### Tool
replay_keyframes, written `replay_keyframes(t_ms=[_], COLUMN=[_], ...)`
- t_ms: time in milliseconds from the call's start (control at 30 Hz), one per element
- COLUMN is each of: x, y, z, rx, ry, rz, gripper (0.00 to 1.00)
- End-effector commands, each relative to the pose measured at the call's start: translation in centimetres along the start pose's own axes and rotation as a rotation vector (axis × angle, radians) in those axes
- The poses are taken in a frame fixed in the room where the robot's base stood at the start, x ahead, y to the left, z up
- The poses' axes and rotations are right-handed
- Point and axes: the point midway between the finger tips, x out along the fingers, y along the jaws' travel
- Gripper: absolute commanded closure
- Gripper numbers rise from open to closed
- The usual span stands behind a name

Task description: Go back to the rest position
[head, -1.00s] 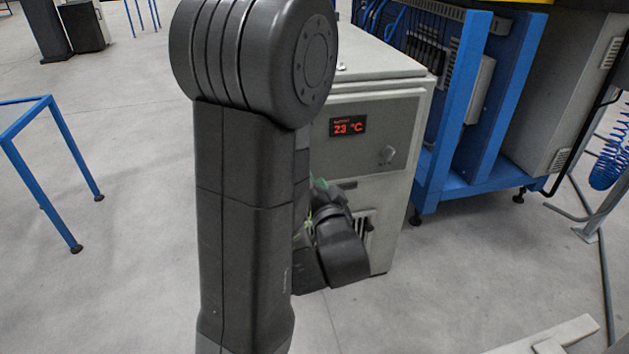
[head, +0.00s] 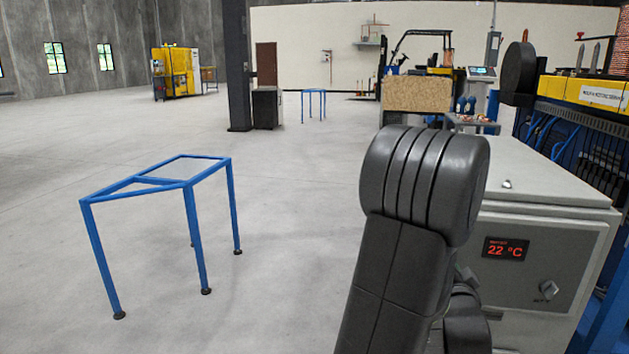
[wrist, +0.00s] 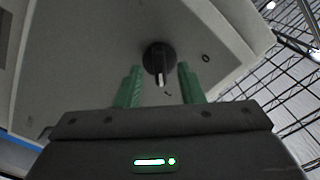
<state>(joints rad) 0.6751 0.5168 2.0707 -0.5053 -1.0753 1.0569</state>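My gripper (wrist: 158,76) shows in the wrist view with its two green fingers apart and nothing held between them. Beyond the fingertips is the dark round knob (wrist: 158,58) on the pale face of the grey cabinet. A red display (head: 506,248) there reads 22 °C. My arm rises in front of the cabinet's left side. My gripper is mostly hidden behind the arm in the head view.
A blue metal frame (head: 190,186) stands on the floor at the left. A dark column (head: 237,65) and a small cabinet (head: 267,107) are farther back. Blue and yellow machinery (head: 590,92) stands behind the grey cabinet. Open floor lies left of my arm.

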Motion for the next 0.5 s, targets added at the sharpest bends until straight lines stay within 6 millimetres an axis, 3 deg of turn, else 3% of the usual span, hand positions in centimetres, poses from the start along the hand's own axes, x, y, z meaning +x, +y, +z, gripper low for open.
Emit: replay_keyframes(t_ms=[167, 500], x=[0.93, 0.91], y=[0.03, 0.02], z=[0.01, -0.01], rx=[0.001, 0.001], ry=[0.0, 0.0], rz=[0.001, 0.001], gripper=[0.65, 0.65])
